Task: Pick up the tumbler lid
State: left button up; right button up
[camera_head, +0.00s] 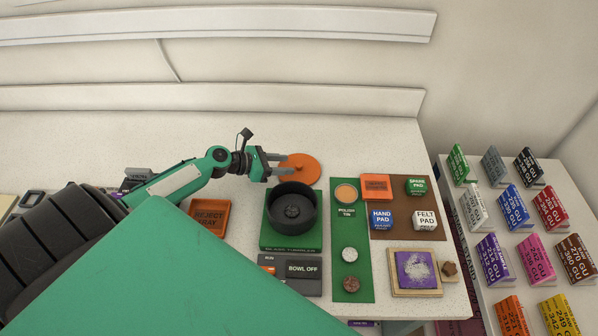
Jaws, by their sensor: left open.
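The tumbler lid appears to be the round orange disc (306,172) lying on the pale worktop, just behind the black tumbler bowl (292,222). My left gripper (284,164) reaches in from the left with its fingers apart, over or beside the lid's left part. The fingers hide some of that part, and I cannot tell whether they touch it. No knob or handle on the lid can be made out. The bowl stands open on a green base, with dark contents inside. My right gripper is not in view.
An orange reject tray (209,218) lies left of the bowl. A "BOWL OFF" switch panel (290,273) is in front of it. A green strip (352,228) with a polish tin and a brown mat (402,234) with pads lie to the right. The worktop behind the lid is clear.

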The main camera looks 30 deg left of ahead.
aim_at(299, 165)
pick_arm(q)
jog(key=b+x, duration=0.1)
jog(key=x, duration=0.3)
jog(key=shift+f, duration=0.15)
grip_shut()
notch_tip(299, 165, up, 19)
jog(key=b, duration=0.1)
jog(key=s+d+f+m+g+h, duration=0.1)
jog(key=s+d, duration=0.2)
jog(key=d, duration=0.5)
jog(key=s+d+f+m+g+h, duration=0.1)
jog(key=s+d, duration=0.3)
jog(key=d, duration=0.4)
jog(key=shift+s+d+f+m+g+h, duration=0.15)
jog(key=shift+d+f+m+g+h, duration=0.2)
jog(key=shift+m, duration=0.25)
